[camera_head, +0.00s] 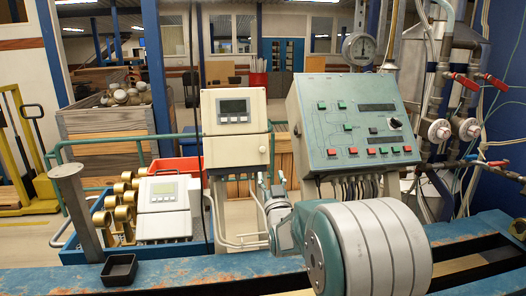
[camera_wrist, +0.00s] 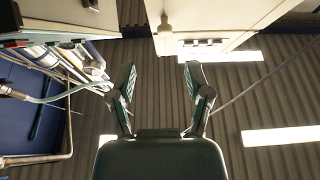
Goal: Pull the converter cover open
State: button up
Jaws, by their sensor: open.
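The converter is a cream box (camera_head: 234,128) with a grey display on its upper front, upright left of the green control panel in the head view. A seam separates its upper part from its lower part, and the cover looks shut. My gripper (camera_head: 272,187) is just right of and below the box, partly hidden by my arm. In the wrist view my gripper (camera_wrist: 161,80) has its two fingers apart with nothing between them. A cream casing (camera_wrist: 225,20) and a small pale knob-like part (camera_wrist: 165,28) lie beyond the fingertips, apart from them.
The green control panel (camera_head: 360,125) with buttons stands close on the right. A second cream meter (camera_head: 163,207) and brass fittings (camera_head: 122,205) sit at the left. A black tray (camera_head: 119,270) is on the blue bench (camera_head: 190,275). Pipes with red valves (camera_head: 465,82) are at far right.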

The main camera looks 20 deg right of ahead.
aim_at(263, 152)
jog(key=x, duration=1)
jog(key=shift+a+r, duration=0.15)
jog(key=shift+w+r, duration=0.2)
jog(key=shift+w, duration=0.15)
jog(key=shift+a, duration=0.25)
jog(key=shift+d, duration=0.15)
grip_shut()
